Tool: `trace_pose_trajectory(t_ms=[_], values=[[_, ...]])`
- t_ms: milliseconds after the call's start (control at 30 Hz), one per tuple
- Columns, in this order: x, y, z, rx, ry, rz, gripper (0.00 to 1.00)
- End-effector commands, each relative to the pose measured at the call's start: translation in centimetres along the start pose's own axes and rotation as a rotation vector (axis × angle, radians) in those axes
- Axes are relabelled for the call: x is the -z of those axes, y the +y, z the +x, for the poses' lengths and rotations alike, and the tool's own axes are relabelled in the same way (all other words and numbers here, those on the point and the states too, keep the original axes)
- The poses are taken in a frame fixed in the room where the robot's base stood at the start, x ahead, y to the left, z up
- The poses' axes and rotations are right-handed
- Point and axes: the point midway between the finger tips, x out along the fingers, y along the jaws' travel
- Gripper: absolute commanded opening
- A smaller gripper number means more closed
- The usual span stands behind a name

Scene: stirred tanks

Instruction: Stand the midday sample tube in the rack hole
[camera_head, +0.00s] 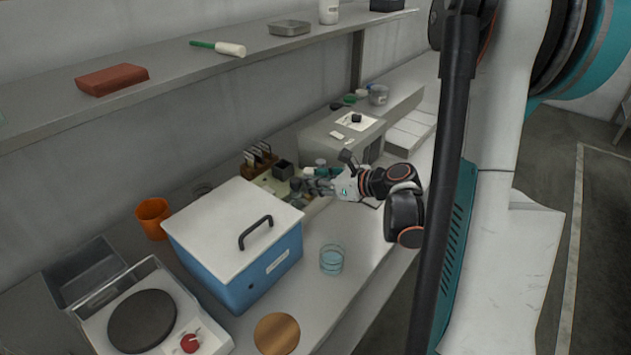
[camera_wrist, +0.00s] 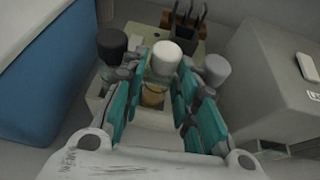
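In the wrist view, a tube with a white cap (camera_wrist: 165,57) and amber contents (camera_wrist: 153,96) stands between the teal fingers of my gripper (camera_wrist: 163,70). The fingers lie close along both sides; I cannot tell whether they press on it. A dark-capped tube (camera_wrist: 111,45) is to its left and a grey-capped one (camera_wrist: 215,69) to its right. A pale block (camera_wrist: 97,103) lies below them; its holes and the tubes' lower ends are hidden. No label shows which tube is the midday one. In the head view, my gripper (camera_head: 317,186) is low over the bench behind the blue box.
A blue box with a white lid (camera_head: 235,225) stands close left of my gripper. A grey instrument (camera_head: 345,140) is behind it. A small wooden rack (camera_head: 260,158) and a dark cup (camera_head: 284,170) stand nearby.

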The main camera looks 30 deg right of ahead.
Motion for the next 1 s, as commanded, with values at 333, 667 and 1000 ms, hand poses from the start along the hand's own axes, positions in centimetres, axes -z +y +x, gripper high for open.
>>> trace_pose_trajectory(t_ms=[333,667,1000], values=[[-0.1,0.0,-0.1,0.0,0.0,0.0,0.34],[-0.5,-0.2,-4.7,0.005,0.0,0.003,0.34],[-0.4,-0.1,-10.7,0.003,0.0,0.002,0.34]])
